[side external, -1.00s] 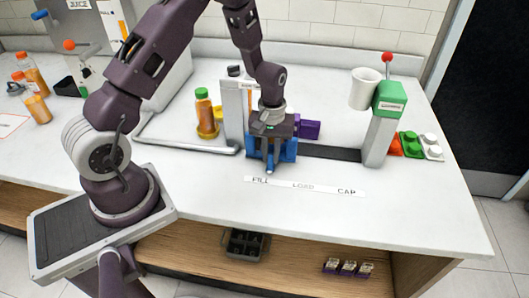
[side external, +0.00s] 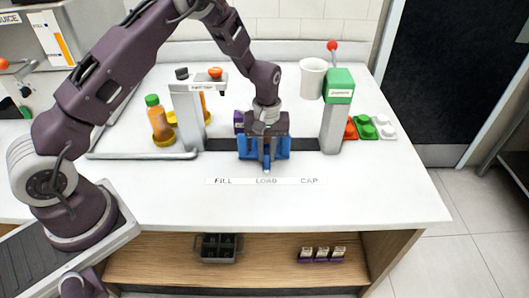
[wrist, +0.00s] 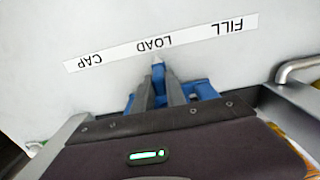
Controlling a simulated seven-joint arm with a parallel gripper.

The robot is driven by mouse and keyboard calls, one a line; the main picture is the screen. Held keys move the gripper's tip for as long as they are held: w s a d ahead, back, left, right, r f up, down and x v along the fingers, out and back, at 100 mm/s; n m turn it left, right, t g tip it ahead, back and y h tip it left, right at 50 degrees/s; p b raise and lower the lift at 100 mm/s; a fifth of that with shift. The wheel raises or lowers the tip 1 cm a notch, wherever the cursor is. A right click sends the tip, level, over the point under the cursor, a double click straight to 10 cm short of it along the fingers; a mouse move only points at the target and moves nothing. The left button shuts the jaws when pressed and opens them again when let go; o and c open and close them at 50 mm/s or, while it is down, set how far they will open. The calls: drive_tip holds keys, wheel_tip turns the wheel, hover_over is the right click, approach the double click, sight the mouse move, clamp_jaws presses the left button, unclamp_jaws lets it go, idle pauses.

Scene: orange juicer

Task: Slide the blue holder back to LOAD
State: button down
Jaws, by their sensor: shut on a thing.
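The blue holder (side external: 283,149) sits on the dark track between the two posts. Its pointer faces the LOAD word on the white label strip (side external: 240,181). My gripper (side external: 266,164) points down over the front of the holder and is shut on it. In the wrist view the blue holder (wrist: 206,89) shows behind and beside the fingers, with its pale tip just below LOAD on the strip (wrist: 120,53). Part of the holder is hidden by my gripper.
The filling post (side external: 188,118) stands left and the green-topped capping post (side external: 333,125) right, with a white cup beside its top. An orange bottle (side external: 158,122) stands at the left. The front counter is clear.

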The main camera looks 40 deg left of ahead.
drive_tip(key=c, duration=1.4)
unclamp_jaws()
drive_tip(key=shift+o, duration=0.2)
wheel_tip(320, 180, up, 8)
drive_tip(key=shift+f, duration=0.25)
drive_tip(key=s+d+r+m+t, duration=0.1)
drive_tip(key=s+r+m, duration=0.1)
drive_tip(key=s+r, duration=0.55)
drive_tip(key=s+d+r+m+t, duration=0.15)
drive_tip(key=s+r, duration=0.25)
drive_tip(key=r, duration=0.7)
drive_tip(key=s+r+m+t, duration=0.3)
drive_tip(key=s+m, duration=0.2)
drive_tip(key=s, duration=1.3)
drive_tip(key=shift+a+r, duration=0.15)
drive_tip(key=shift+a, duration=0.25)
